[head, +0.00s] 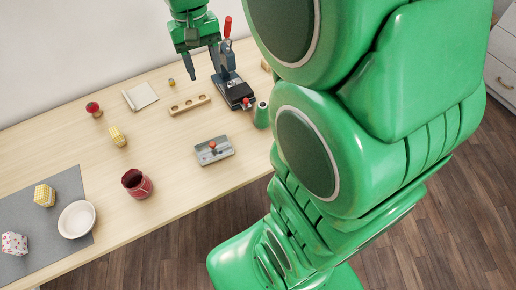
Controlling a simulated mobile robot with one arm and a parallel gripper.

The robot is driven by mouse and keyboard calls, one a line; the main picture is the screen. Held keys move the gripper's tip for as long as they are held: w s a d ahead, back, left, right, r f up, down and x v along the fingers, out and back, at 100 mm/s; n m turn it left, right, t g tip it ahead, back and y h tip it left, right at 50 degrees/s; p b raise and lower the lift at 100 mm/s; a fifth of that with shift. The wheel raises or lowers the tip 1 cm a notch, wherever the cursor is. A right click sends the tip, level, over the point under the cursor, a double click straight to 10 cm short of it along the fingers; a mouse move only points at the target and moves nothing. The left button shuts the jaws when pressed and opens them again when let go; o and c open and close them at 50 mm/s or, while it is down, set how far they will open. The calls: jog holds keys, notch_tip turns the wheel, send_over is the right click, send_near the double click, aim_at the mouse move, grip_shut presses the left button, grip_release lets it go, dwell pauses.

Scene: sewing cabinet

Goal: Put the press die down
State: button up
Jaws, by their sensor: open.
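My gripper (204,76) hangs over the back of the table with its two dark fingers apart. Nothing shows between them. A dark hand press (236,90) with a red lever handle stands just right of the fingers. A small piece with a red top (247,103) is at the front of the press base. A small yellow and reddish piece (171,82) stands on the table left of the fingers. I cannot tell for sure which small piece is the press die. A wooden block with round holes (189,105) lies in front of the gripper.
A grey plate with a red knob (214,151), a dark red pot (137,184), a notepad (140,96), a red-topped piece (94,109) and a green bottle (261,115) are on the table. A white bowl (77,219) sits on a grey mat (62,187). My arm hides the table's right side.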

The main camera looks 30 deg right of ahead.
jog(key=s+f+n, duration=0.1)
jog(key=s+f, duration=0.2)
jog(key=s, duration=2.1)
jog(key=shift+d+g, duration=0.3)
